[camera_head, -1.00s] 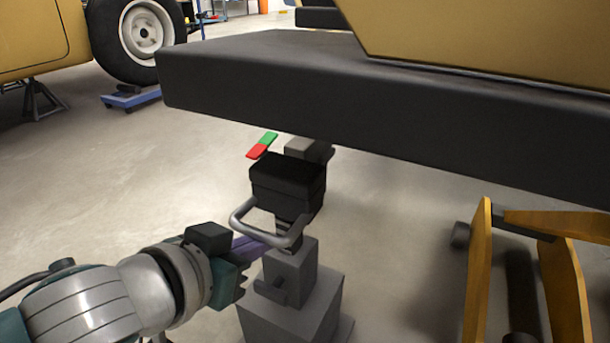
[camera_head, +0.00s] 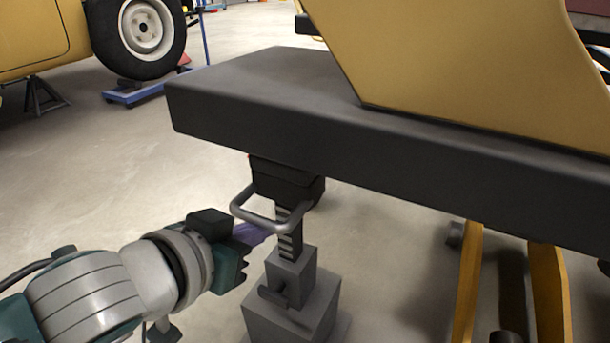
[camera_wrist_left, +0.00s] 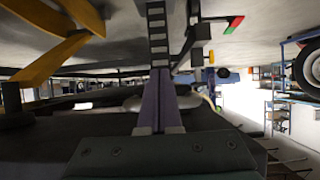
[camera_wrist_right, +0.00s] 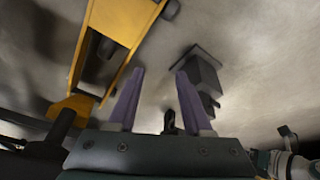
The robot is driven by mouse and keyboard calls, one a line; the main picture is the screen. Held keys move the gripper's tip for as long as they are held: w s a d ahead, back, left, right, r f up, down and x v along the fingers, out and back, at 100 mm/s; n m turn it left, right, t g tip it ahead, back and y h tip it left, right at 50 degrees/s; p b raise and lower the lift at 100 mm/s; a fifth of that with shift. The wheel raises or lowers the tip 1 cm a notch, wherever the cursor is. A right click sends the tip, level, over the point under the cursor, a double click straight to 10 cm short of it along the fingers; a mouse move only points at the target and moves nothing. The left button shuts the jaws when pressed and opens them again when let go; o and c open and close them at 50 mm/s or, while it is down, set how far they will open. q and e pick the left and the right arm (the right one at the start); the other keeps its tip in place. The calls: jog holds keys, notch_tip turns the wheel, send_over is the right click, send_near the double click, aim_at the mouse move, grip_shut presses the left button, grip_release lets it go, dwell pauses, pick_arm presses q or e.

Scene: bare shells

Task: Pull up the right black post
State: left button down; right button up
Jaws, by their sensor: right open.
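The black toothed post (camera_head: 289,240) stands upright in a grey stand (camera_head: 292,306), with several teeth showing above the sleeve. Its black head block (camera_head: 288,181) is up at the underside of the black beam (camera_head: 350,125); I cannot tell whether they touch. A grey loop handle (camera_head: 243,205) juts from the head. My left gripper (camera_head: 262,232) appears shut on this handle; the fingers hide part of it. The left wrist view shows the toothed post (camera_wrist_left: 157,30) beyond the nearly closed purple fingers. My right gripper (camera_wrist_right: 158,85) is open and empty; a grey stand (camera_wrist_right: 205,72) lies beyond it.
A yellow frame (camera_head: 552,295) stands on the right under the beam and also shows in the right wrist view (camera_wrist_right: 115,30). A yellow body panel (camera_head: 460,60) sits above the beam. Open floor (camera_head: 110,185) lies to the left. A red-and-green lever (camera_wrist_left: 232,24) shows in the left wrist view.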

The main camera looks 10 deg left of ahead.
pick_arm(q)
jog(key=s+a+f+p, duration=0.1)
jog(key=s+a+f, duration=0.1)
jog(key=s, duration=0.6)
jog(key=shift+s+a+f+p, duration=0.25)
jog(key=shift+a+f+p, duration=0.05)
jog(key=shift+a, duration=0.25)
dwell(0.3)
